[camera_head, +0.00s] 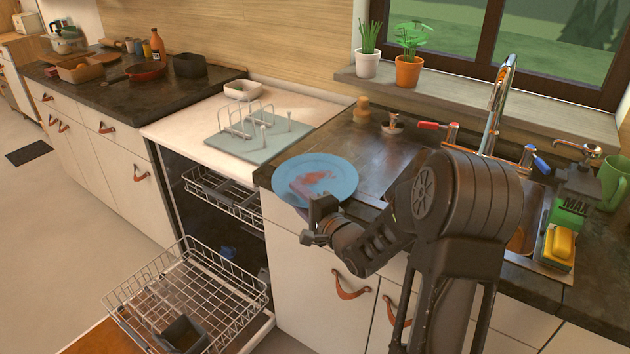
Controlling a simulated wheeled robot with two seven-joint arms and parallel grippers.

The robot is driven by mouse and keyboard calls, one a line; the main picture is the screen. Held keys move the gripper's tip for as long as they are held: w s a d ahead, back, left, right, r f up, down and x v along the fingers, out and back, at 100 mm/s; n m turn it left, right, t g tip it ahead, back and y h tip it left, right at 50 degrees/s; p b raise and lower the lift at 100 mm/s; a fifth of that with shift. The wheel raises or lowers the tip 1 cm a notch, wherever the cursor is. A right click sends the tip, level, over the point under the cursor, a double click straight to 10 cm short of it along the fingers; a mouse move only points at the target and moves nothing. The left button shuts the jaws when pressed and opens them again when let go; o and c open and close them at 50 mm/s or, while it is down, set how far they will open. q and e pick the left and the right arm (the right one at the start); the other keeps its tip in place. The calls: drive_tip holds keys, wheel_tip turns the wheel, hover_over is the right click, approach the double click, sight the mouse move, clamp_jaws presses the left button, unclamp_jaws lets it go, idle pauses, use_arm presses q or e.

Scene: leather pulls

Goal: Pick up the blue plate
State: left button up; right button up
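The blue plate (343,172) has red stains and lies at the front left corner of the dark counter, beside the sink. Its near rim reaches the counter's front edge. My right gripper (322,208) is at the plate's near rim and covers a small part of it. The fingers are seen from behind, so I cannot tell whether they are open or closed around the rim. My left gripper is not in view.
An open dishwasher with a pulled-out lower rack (190,285) stands left of the plate. A drying rack (262,135) is on the white counter behind. The faucet (497,105), a sponge (562,243) and a green mug (613,183) are to the right.

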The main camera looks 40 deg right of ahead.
drive_tip(key=shift+c, duration=0.3)
clamp_jaws()
drive_tip(key=shift+f, duration=0.1)
idle(0.9)
